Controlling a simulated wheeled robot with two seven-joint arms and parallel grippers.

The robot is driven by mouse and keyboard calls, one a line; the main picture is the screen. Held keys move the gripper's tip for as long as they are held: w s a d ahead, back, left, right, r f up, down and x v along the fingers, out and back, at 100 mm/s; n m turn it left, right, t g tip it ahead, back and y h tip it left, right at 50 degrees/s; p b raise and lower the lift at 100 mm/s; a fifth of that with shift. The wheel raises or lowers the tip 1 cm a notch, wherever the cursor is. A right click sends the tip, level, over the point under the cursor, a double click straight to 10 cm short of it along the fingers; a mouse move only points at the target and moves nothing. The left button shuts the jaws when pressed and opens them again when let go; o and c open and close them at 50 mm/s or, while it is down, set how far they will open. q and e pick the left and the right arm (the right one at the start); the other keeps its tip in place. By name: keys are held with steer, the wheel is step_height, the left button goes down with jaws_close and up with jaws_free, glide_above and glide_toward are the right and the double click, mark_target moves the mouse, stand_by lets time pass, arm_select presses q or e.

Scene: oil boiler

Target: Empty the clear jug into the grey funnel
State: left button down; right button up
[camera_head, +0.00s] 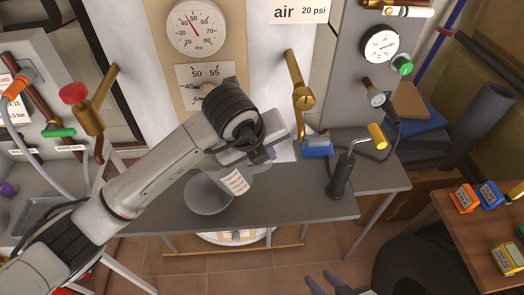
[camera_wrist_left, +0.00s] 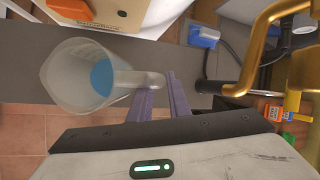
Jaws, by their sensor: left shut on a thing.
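My left gripper (camera_head: 266,155) is shut on the handle of the clear jug (camera_wrist_left: 62,75). In the left wrist view the jug's mouth faces the camera, with blue liquid inside; its handle lies between my left fingers (camera_wrist_left: 160,100). The gap between jug and funnel cannot be judged. My right gripper (camera_head: 325,283) is at the bottom edge, open and empty.
A grey shelf (camera_head: 290,207) runs below the gauge panel. Brass valve levers (camera_head: 300,95) stick out above. A wooden table with small boxes (camera_head: 465,198) is at right.

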arm_select(q)
steer(key=shift+a+r+h+b, duration=0.1)
steer(key=shift+r+h+b, duration=0.1)
steer(key=shift+h+b, duration=0.2)
steer(key=shift+w+a+r+n+h+b, duration=0.15)
steer(key=shift+r+n+h+b, duration=0.25)
steer(key=shift+r+h, duration=0.35)
steer(key=shift+a+r+t+h+b, duration=0.15)
steer(key=shift+a+t+h+b, duration=0.15)
steer(key=shift+b, duration=0.4)
steer(key=shift+a+r+h+b, duration=0.15)
steer(key=shift+r+h+b, duration=0.2)
steer(key=shift+h+b, duration=0.2)
steer(key=shift+r, duration=0.15)
steer(key=shift+a, duration=0.1)
